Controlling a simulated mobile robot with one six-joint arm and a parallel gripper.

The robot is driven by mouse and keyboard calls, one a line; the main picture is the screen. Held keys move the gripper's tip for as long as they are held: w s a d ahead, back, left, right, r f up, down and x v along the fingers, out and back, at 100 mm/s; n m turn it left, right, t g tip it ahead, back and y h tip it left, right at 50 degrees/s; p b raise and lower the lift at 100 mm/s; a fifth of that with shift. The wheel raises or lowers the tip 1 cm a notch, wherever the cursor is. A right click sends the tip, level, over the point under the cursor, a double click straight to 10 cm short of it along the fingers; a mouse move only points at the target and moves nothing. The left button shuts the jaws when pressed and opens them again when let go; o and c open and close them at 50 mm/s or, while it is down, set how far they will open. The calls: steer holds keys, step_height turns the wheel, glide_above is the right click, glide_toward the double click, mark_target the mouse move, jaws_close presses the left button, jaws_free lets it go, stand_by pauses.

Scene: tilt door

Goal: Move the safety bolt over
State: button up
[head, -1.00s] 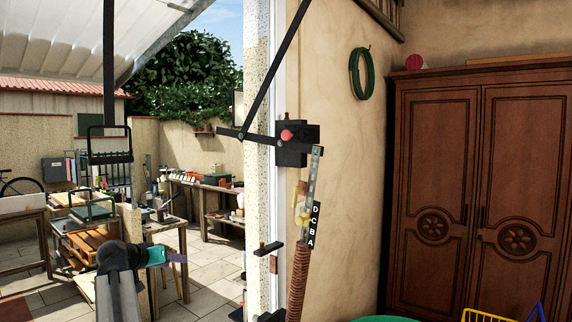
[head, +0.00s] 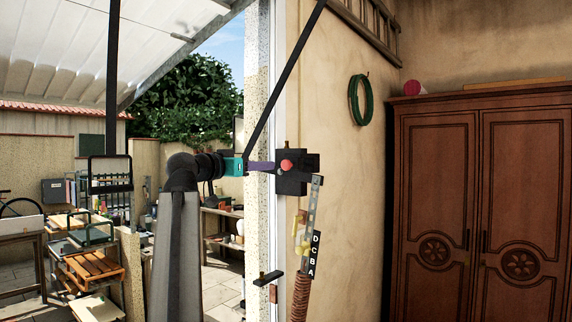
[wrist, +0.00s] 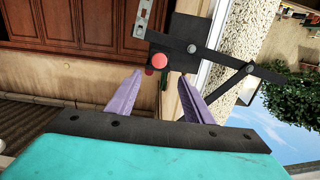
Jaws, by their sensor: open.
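A black block (head: 291,178) with a red round knob (head: 287,165) is fixed on the wall beside the door frame; I take the knob to belong to the safety bolt. In the wrist view the red knob (wrist: 159,60) shows just beyond and between my fingertips, with the black block (wrist: 185,38) behind it. My gripper (head: 273,167), teal with purple fingers, reaches from the left at knob height. In the wrist view my gripper (wrist: 159,76) is open and empty. I cannot tell whether a finger touches the knob.
A long dark bar (head: 285,85) slants up from near the block to the raised white door panel (head: 50,55). Below the block hang a perforated strip (head: 312,200), a yellow piece (head: 302,238) and a brown spring (head: 300,296). A wooden wardrobe (head: 435,200) stands at right.

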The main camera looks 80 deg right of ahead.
mark_target(285, 164)
steer(key=shift+s+r, duration=0.1)
steer(key=shift+s, duration=0.05)
steer(key=p+x, duration=0.4)
steer(key=x, duration=0.8)
steer(key=shift+d, duration=0.3)
steer(key=shift+s+d, duration=0.4)
steer(key=shift+d, duration=0.1)
jaws_close()
